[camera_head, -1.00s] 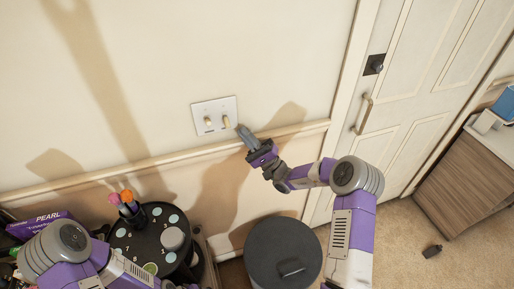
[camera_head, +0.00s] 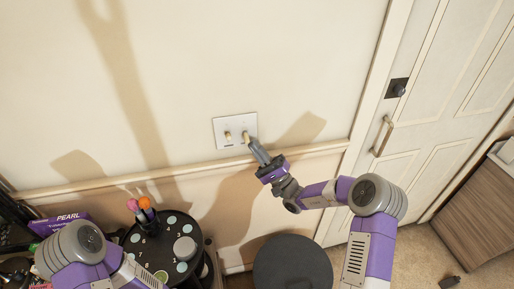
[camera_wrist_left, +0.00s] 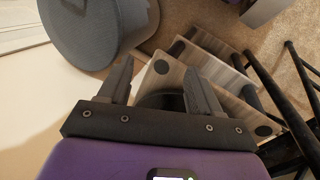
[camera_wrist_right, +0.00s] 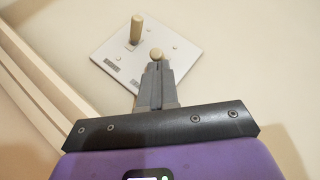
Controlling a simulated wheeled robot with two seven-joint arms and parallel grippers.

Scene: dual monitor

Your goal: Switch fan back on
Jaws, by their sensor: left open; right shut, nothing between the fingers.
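A white wall plate (camera_head: 235,130) with two toggle switches is on the cream wall. The left toggle (camera_head: 228,136) and the right toggle (camera_head: 245,136) are beige. In the right wrist view, the plate (camera_wrist_right: 118,55) shows small dark labels. One toggle (camera_wrist_right: 136,28) stands up long there, the other (camera_wrist_right: 156,53) is seen more end-on. My right gripper (camera_head: 252,143) is shut and empty, its tips at the right toggle; I cannot tell whether they touch. My left gripper (camera_wrist_left: 158,75) is open and empty in the left wrist view. No fan is visible.
A white door with a handle (camera_head: 382,135) is to the right. A round black table (camera_head: 180,225) holding pens stands at lower left, with a dark grey round bin (camera_head: 292,265) beside it. A wall rail (camera_head: 200,171) runs below the plate. Wall around the plate is bare.

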